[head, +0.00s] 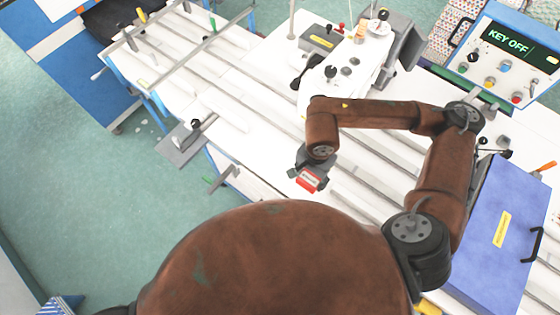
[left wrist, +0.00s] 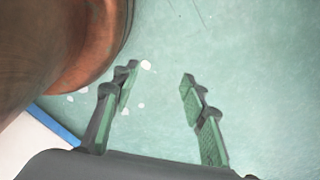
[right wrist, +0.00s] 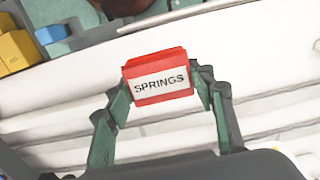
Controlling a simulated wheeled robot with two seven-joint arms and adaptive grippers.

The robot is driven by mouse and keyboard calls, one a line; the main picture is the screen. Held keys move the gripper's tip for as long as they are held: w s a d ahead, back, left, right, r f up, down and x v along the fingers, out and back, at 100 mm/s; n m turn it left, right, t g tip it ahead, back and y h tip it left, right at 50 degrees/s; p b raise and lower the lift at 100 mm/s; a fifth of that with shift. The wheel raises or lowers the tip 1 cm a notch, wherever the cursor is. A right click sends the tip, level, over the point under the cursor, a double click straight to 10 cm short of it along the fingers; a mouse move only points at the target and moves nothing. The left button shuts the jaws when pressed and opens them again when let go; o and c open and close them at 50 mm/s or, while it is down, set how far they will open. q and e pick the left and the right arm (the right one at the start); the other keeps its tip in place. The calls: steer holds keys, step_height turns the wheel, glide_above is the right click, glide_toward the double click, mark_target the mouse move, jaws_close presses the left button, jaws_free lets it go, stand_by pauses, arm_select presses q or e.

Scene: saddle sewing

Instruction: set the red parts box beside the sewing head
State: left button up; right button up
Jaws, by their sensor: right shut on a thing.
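The red parts box (right wrist: 158,76), labelled SPRINGS, is between the fingers of my right gripper (right wrist: 160,88) in the right wrist view. In the head view the red box (head: 308,180) hangs at my right gripper (head: 310,174) over the front part of the white table. I cannot tell whether it touches the table. The white sewing head (head: 350,62) stands at the back of the table, behind my right arm and apart from the box. In the left wrist view my left gripper (left wrist: 158,100) is open and empty above the green floor.
The white table (head: 250,95) has long grey rails. A blue control panel (head: 507,62) reading KEY OFF stands at the back right. A blue case (head: 500,235) lies at the right. A grey clamp plate (head: 184,142) juts from the front edge.

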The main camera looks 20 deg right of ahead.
steer(key=w+a+f+p, duration=0.1)
steer(key=w+a+f, duration=0.15)
steer(key=w, duration=0.25)
glide_above(283, 173)
steer(key=s, duration=0.1)
steer(key=f, duration=0.2)
steer(key=f+p, duration=0.1)
steer(key=f, duration=0.2)
steer(key=shift+s+d, duration=0.15)
steer(key=shift+d, duration=0.05)
steer(key=shift+w+a+f, duration=0.2)
steer(key=shift+w+f, duration=0.3)
steer(key=shift+f, duration=0.05)
steer(key=shift+w+a+f, duration=0.1)
steer(key=shift+w+f, duration=0.1)
steer(key=shift+f, duration=0.1)
steer(key=shift+s+f, duration=0.2)
steer(key=shift+f, duration=0.95)
steer(key=shift+w+f, duration=0.1)
steer(key=shift+f, duration=0.35)
steer(key=o, duration=1.2)
steer(key=shift+c, duration=0.2)
arm_select(q)
step_height(283, 173, up, 2)
steer(key=shift+s+d+r, duration=0.1)
arm_select(e)
steer(key=shift+r, duration=0.1)
